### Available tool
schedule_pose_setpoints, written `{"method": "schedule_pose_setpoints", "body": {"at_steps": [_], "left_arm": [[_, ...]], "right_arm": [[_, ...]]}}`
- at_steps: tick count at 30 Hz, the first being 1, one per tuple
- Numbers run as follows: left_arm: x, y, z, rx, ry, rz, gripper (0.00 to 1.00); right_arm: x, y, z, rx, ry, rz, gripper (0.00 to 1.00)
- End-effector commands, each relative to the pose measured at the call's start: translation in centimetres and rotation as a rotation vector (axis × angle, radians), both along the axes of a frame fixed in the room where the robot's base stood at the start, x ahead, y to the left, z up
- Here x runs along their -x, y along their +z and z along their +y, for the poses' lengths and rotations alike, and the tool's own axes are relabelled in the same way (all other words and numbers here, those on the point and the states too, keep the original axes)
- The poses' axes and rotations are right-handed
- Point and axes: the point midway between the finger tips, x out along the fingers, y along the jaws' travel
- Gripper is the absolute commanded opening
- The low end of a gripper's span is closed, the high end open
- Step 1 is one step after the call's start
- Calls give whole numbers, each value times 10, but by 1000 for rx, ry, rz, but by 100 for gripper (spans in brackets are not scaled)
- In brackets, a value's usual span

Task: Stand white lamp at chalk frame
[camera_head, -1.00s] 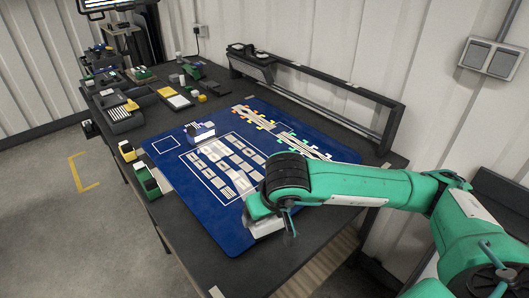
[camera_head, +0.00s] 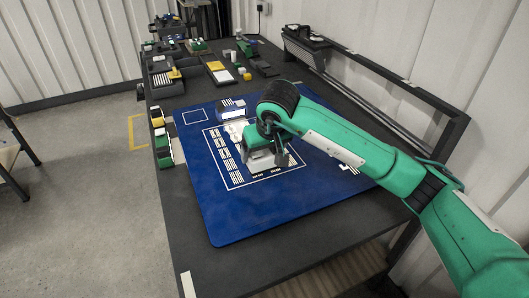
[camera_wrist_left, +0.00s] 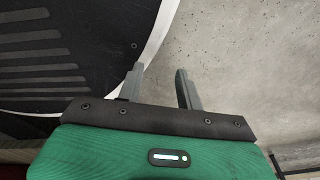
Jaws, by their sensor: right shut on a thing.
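My right gripper (camera_head: 272,140) is above the blue mat, over the right part of a large white-lined frame (camera_head: 237,186). It is shut on a pale, blocky thing (camera_head: 258,160), partly hidden by the gripper; I cannot tell for sure that this is the white lamp. A smaller white outline (camera_head: 195,116) on the mat, empty, lies at the far left; which outline is the chalk frame is unclear. My left gripper (camera_wrist_left: 160,78) is open and empty in the left wrist view, away from the table.
The blue mat (camera_head: 225,225) covers much of the dark table (camera_head: 310,250). Green and yellow items (camera_head: 163,150) stand along its left edge. Trays and small blocks (camera_head: 220,73) crowd the far end. A dark rail (camera_head: 390,75) runs along the right side.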

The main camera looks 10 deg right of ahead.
Motion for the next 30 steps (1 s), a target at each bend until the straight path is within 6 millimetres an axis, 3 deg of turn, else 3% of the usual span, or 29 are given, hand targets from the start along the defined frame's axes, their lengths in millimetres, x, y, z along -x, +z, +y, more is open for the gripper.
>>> {"method": "schedule_pose_setpoints", "body": {"at_steps": [8,16,30], "left_arm": [[-10,-4,-2,2,1,-9,36],[-35,8,-9,7,6,-18,36],[-59,29,-18,13,10,-18,36]], "right_arm": [[1,-27,-1,-1,-3,1,52],[1,-55,-1,-1,-3,1,52],[0,-78,0,-1,-2,-1,52]]}}
